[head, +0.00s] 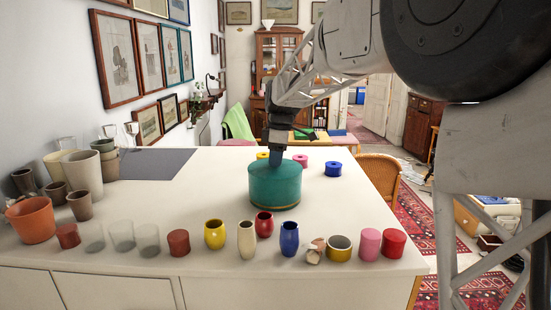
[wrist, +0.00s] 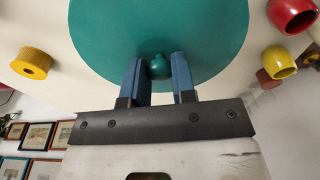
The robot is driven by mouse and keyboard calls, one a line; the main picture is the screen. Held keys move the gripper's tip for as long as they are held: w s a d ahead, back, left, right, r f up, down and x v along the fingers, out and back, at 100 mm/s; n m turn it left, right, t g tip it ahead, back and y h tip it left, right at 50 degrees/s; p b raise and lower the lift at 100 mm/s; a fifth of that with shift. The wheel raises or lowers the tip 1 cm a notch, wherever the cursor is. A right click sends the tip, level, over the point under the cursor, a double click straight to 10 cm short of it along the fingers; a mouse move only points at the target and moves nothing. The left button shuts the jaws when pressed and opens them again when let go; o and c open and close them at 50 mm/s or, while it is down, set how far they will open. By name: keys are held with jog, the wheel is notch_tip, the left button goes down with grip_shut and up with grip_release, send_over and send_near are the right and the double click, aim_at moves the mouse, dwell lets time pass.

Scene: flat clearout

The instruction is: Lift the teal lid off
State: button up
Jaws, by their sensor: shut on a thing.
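The teal lid (wrist: 200,35) fills the top middle of the wrist view, with a small round teal knob (wrist: 158,68) at its centre. In the head view the teal round box (head: 275,190) stands on the white counter, with the lid (head: 274,170) on top. My gripper (wrist: 160,70) points down at the lid, its blue fingers shut on the knob from both sides. In the head view my gripper (head: 277,160) stands over the middle of the lid and hides the knob. I cannot tell any gap between lid and box.
A front row on the white counter (head: 150,215) holds several small vases and pots, including a red pot (head: 264,224) and a blue vase (head: 289,238). Yellow, pink and blue rings (head: 333,169) lie behind the box. Cups and an orange pot (head: 31,219) stand at left.

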grip_shut()
jog(key=shift+r, duration=0.45)
jog(key=shift+r, duration=0.35)
jog(key=shift+r, duration=0.4)
jog(key=shift+r, duration=1.8)
